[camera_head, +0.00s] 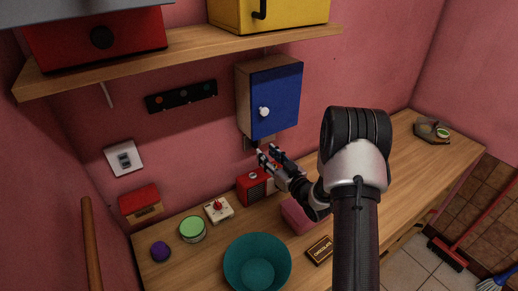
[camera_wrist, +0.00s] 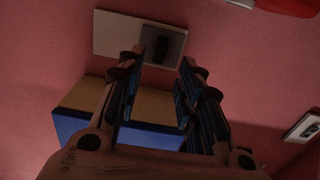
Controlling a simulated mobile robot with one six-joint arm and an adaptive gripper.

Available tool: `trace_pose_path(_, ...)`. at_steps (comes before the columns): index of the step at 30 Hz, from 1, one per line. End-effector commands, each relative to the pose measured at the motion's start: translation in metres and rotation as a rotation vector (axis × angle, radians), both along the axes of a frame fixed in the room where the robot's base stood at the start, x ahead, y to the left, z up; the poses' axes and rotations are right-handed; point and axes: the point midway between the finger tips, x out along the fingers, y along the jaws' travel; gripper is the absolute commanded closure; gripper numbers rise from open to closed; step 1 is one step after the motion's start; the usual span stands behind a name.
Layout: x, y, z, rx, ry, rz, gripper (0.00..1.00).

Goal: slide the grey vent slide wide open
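The grey vent slide (camera_wrist: 176,45) shows in the wrist view as a darker grey square with a black knob, at the right end of a pale plate (camera_wrist: 115,32) on the pink wall. In the head view, a small part of the plate (camera_head: 248,144) shows just below the blue cabinet, mostly hidden by the cabinet and my gripper. My gripper (camera_head: 265,153) is just below the cabinet, near the plate. In the wrist view my gripper (camera_wrist: 160,58) has its fingers apart, with the knob in line with the gap. I cannot tell whether they touch it.
The blue-doored cabinet (camera_head: 272,103) hangs close above my gripper. Below on the wooden counter (camera_head: 420,165) stand a red radio (camera_head: 255,187), a teal bowl (camera_head: 257,265), a switch box (camera_head: 218,208) and a green-lidded tin (camera_head: 193,229). A wooden shelf (camera_head: 190,50) runs above.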

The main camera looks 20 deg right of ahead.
Motion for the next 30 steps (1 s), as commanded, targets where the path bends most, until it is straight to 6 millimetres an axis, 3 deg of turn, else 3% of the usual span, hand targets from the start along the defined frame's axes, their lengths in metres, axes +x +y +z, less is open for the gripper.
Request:
trace_pose_path(6, 0.039, 0.008, -0.001, -0.001, -0.001, 0.002, 0.67)
trace_pose_path(12, 0.056, 0.011, 0.0, -0.001, 0.0, 0.0, 0.67)
trace_pose_path(22, 0.059, 0.011, 0.0, 0.0, 0.001, -0.001, 0.67)
trace_pose_path(30, 0.058, 0.011, 0.0, 0.0, 0.001, -0.001, 0.85)
